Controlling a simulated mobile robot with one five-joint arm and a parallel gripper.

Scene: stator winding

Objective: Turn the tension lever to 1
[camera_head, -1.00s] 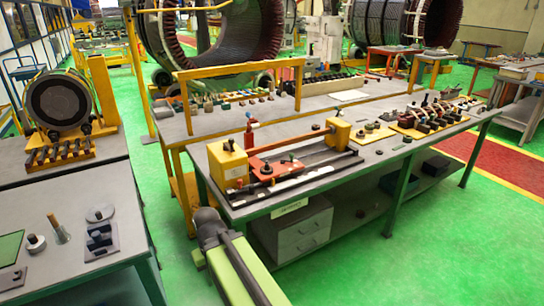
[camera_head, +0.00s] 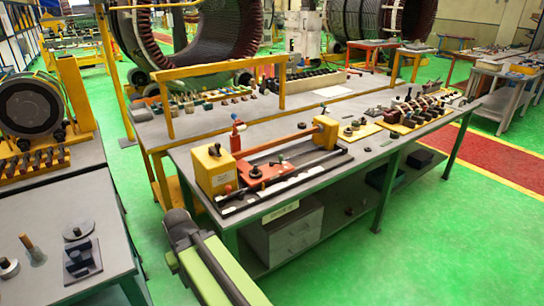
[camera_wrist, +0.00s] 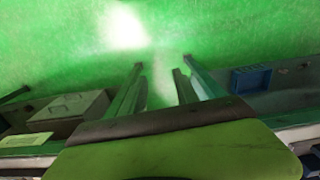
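The winding fixture on the middle bench has a yellow block (camera_head: 215,168) at its left end and a second yellow block (camera_head: 326,132) at its right. A red plate with a black knob (camera_head: 255,172) lies between the blocks. I cannot tell for sure which part is the tension lever, and no number marks are readable. My lime-green arm (camera_head: 212,268) is low in front of the bench, apart from the fixture.
The grey bench (camera_head: 360,150) has green legs and a drawer unit (camera_head: 290,232) below; the drawer unit (camera_wrist: 62,112) and a blue bin (camera_wrist: 250,78) show in the wrist view. A side table (camera_head: 60,215) stands at left. Green floor (camera_head: 430,255) is clear at right.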

